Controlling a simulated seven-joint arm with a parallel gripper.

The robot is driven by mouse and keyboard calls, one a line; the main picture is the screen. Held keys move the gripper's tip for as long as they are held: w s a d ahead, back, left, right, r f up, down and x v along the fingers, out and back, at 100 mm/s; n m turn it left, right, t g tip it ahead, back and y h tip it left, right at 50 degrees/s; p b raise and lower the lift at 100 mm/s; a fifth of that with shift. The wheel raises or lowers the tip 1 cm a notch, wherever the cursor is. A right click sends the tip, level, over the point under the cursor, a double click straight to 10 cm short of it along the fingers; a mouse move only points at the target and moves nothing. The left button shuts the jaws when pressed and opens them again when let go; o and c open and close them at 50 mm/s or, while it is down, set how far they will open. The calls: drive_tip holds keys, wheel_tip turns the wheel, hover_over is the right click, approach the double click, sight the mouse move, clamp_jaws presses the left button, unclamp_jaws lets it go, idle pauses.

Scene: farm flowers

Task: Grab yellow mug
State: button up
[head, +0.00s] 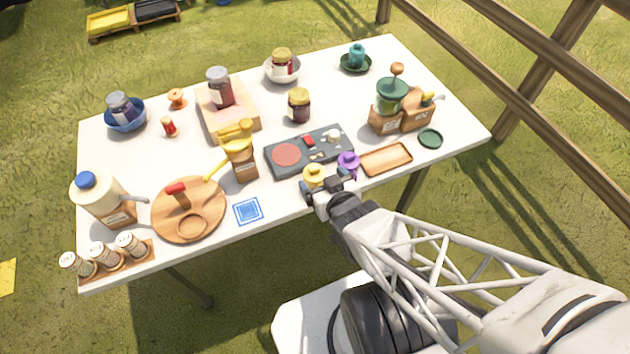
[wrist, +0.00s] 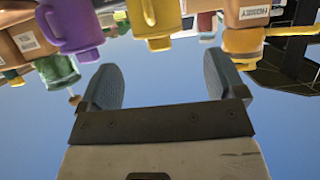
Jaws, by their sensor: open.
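The small yellow mug (head: 314,176) stands near the table's front edge, just left of a purple mug (head: 348,163) in the head view. My gripper (head: 329,184) is at the front edge, close to the yellow mug and partly in front of it. The wrist view is upside down. There the yellow mug (wrist: 158,22) hangs at the top, roughly in line with the gap between my fingers (wrist: 161,82). The purple mug (wrist: 76,28) is to its left. My gripper is open, and the gap between the fingers is empty.
A dark stove-like panel (head: 285,156) lies behind the mugs, and a wooden tray (head: 386,160) lies to the right. A yellow-topped brown dispenser (head: 240,160) and a round wooden board (head: 173,222) stand left. A blue patterned square (head: 248,211) lies near the front edge.

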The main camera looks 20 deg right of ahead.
sight(316, 173)
drive_tip(key=shift+w+f, duration=0.15)
drive_tip(key=shift+w, duration=0.15)
drive_tip(key=shift+x, duration=2.45)
drive_tip(key=shift+f, duration=0.15)
drive_tip(key=shift+c, duration=0.5)
drive_tip(key=c, duration=1)
